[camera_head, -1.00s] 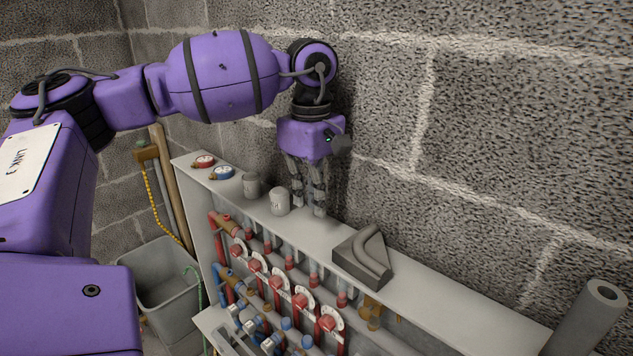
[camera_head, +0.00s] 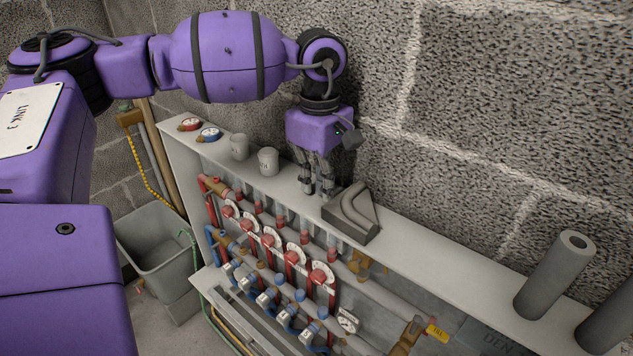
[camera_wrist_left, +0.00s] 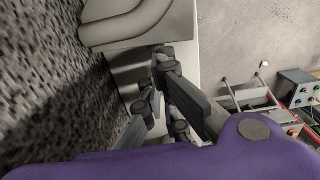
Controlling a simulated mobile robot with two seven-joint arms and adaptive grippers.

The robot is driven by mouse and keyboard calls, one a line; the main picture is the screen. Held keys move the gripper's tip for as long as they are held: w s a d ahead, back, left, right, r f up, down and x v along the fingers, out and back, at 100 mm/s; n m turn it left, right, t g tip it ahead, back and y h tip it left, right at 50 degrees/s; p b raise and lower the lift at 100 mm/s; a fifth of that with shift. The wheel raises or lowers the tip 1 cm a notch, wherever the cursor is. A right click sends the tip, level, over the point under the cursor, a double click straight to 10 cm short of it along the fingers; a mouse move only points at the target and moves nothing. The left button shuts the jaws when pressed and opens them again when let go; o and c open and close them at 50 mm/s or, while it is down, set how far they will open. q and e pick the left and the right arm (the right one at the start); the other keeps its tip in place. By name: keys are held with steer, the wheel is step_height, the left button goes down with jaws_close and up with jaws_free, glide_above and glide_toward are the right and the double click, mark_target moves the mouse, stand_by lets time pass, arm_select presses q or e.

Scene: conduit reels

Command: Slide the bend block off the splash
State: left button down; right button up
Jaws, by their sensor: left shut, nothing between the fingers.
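The bend block (camera_head: 345,222), a grey block with a curved raised bend on top, sits on the narrow pale shelf (camera_head: 420,245) above the pipes. It also shows at the top of the left wrist view (camera_wrist_left: 130,22). My left gripper (camera_head: 318,191) points down at the shelf, just left of the block, with its fingers shut and empty. The fingertips (camera_wrist_left: 163,60) are close to the block's near side; I cannot tell whether they touch it. I cannot make out a separate splash on the shelf. My right gripper is not in view.
A grey tube (camera_head: 553,275) stands at the right. A rough block wall (camera_head: 500,110) runs behind the shelf. Valves and pipes (camera_head: 270,245) lie below its front edge.

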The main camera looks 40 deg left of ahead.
mark_target(397, 239)
arm_select(q)
steer(key=d, duration=0.5)
steer(key=d+p, duration=0.1)
steer(key=d, duration=0.5)
steer(key=s+d, duration=0.1)
steer(key=d, duration=0.5)
steer(key=shift+d, duration=0.1)
